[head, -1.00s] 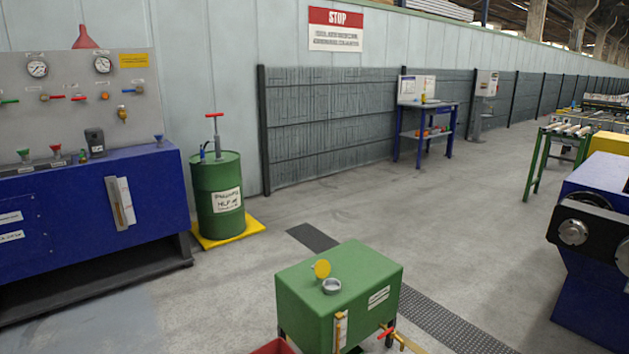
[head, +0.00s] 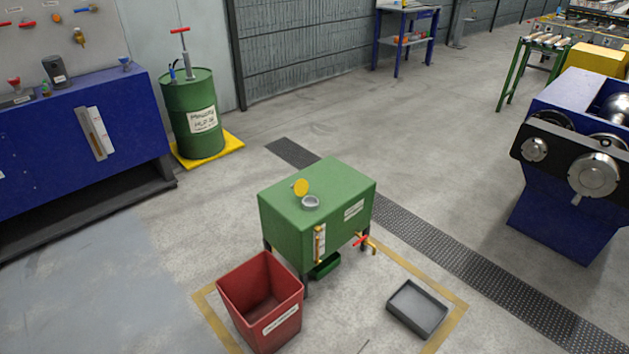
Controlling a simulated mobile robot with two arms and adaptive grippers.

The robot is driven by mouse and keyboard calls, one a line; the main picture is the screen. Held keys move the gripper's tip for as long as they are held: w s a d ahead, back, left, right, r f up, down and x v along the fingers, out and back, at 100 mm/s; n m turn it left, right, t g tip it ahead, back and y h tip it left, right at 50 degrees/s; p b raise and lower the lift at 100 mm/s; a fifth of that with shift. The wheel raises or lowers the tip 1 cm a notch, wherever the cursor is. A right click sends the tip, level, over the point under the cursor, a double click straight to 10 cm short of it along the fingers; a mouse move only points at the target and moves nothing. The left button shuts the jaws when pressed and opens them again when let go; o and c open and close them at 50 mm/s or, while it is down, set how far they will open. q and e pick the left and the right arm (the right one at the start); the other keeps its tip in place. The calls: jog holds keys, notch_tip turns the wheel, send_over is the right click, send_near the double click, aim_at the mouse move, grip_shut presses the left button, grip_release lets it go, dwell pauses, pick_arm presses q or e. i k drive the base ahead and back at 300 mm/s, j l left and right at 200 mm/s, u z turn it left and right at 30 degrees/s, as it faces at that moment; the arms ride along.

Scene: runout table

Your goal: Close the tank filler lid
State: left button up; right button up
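The green tank (head: 318,209) stands on legs near the middle of the head view. On its top is a grey round filler neck (head: 310,202). The yellow filler lid (head: 300,187) stands up at the neck's back left side, so the filler is open. A gold sight gauge (head: 318,244) is on the tank's front, and a brass tap with a red handle (head: 361,240) is at its lower right. Neither of my grippers shows in the head view.
A red bin (head: 262,300) stands in front of the tank at left, and a grey tray (head: 417,309) lies on the floor at right. A green drum (head: 198,115), a blue bench (head: 75,150) and a blue machine (head: 570,170) stand farther out. Floor left of the tank is clear.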

aim_at(300, 187)
jog(key=z, duration=0.5)
jog(key=j+z, duration=0.15)
jog(key=z, duration=0.8)
jog(key=j+z, duration=0.15)
jog(key=z, duration=0.35)
jog(key=k+j+z, duration=0.1)
jog(key=j+z, duration=0.4)
jog(key=k+j+z, duration=0.2)
jog(key=j+z, duration=0.25)
jog(key=k+j+z, duration=0.2)
jog(key=z, duration=0.3)
jog(key=k+j+z, duration=0.3)
jog(key=z, duration=0.15)
jog(key=k+j+z, duration=0.25)
jog(key=k, duration=0.35)
jog(key=k+z, duration=0.25)
jog(key=k, duration=0.35)
jog(key=k+j+u, duration=0.1)
jog(key=k+u, duration=0.3)
jog(key=k+j+u, duration=0.25)
jog(key=k+u, duration=0.15)
jog(key=k+j+u, duration=0.8)
jog(key=i, duration=0.05)
